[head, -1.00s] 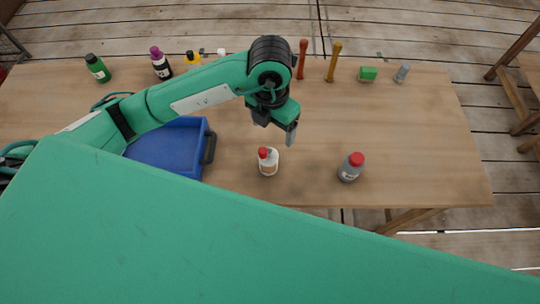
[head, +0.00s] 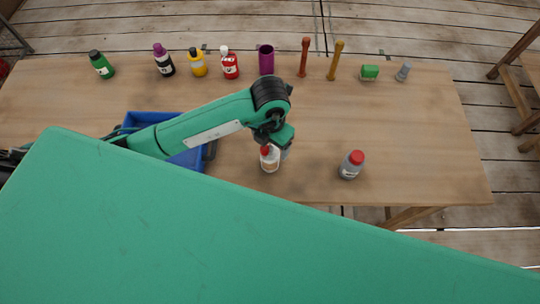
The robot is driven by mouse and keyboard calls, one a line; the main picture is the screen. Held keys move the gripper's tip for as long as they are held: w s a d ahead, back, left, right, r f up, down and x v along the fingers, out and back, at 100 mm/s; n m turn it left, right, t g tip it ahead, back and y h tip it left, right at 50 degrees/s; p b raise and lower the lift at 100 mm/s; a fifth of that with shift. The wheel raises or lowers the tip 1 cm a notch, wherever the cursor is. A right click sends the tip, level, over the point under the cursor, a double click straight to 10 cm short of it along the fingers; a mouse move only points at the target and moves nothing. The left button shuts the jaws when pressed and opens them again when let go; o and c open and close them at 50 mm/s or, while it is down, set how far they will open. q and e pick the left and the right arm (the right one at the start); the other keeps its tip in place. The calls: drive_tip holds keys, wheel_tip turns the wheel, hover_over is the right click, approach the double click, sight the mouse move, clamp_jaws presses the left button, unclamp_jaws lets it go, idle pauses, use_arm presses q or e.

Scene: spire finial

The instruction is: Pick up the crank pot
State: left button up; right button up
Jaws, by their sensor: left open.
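My left gripper (head: 276,146) is open, pointing down at a white bottle with a red cap (head: 270,160) near the front of the wooden table. One grey finger shows just right of the bottle; the other is hard to make out. Whether a finger touches the bottle I cannot tell. Which of these is the crank pot is not clear from the labels, which are too small to read. My right gripper is not in view.
A blue bin (head: 152,118) lies partly under my left arm. The table's right middle is clear.

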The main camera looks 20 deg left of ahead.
sight(270, 159)
use_arm(q)
drive_tip(key=shift+a+f+p, duration=0.2)
drive_tip(key=shift+f+p, duration=0.3)
drive_tip(key=shift+f, duration=1.3)
drive_tip(key=c, duration=1.3)
drive_tip(key=shift+c, duration=0.6)
drive_tip(key=shift+r, duration=0.15)
